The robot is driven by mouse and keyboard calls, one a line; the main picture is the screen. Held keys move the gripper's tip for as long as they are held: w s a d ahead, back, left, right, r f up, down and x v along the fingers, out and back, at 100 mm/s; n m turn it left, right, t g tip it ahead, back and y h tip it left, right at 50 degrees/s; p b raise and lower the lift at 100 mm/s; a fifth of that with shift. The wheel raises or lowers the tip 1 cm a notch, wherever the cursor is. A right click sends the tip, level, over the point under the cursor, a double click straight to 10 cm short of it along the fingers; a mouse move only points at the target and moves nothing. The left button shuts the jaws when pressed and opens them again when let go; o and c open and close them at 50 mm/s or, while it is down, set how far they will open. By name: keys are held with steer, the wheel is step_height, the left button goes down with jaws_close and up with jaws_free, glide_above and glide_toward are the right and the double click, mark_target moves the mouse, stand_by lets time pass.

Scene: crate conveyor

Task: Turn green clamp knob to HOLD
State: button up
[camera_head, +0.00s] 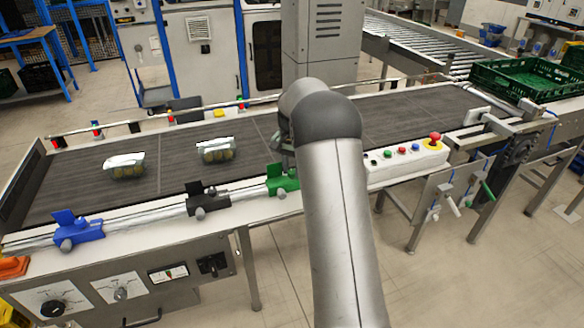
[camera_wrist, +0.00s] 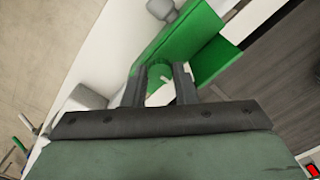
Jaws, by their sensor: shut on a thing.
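The green clamp (camera_head: 282,180) sits on the rail along the conveyor's front edge, partly hidden by my arm in the head view. In the wrist view its green body (camera_wrist: 185,40) fills the upper middle. My gripper (camera_wrist: 167,72) is shut on the green knob (camera_wrist: 159,72), with one dark finger on each side of it. In the head view my gripper is mostly hidden behind my arm. No HOLD marking is legible in either view.
A black clamp (camera_head: 208,201) and a blue clamp (camera_head: 77,230) sit on the same rail to the left. Two clear packs (camera_head: 124,166) (camera_head: 217,150) lie on the dark belt (camera_head: 75,185). A control box (camera_head: 405,158) with buttons stands right of my arm. A green crate (camera_head: 530,78) is at the far right.

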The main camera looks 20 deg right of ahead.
mark_target(293, 172)
steer(key=shift+r, duration=0.1)
steer(key=o, duration=1)
step_height(293, 172, up, 8)
steer(key=p, duration=0.5)
steer(key=shift+p, duration=0.3)
steer(key=shift+d, duration=0.1)
steer(key=shift+s, duration=0.1)
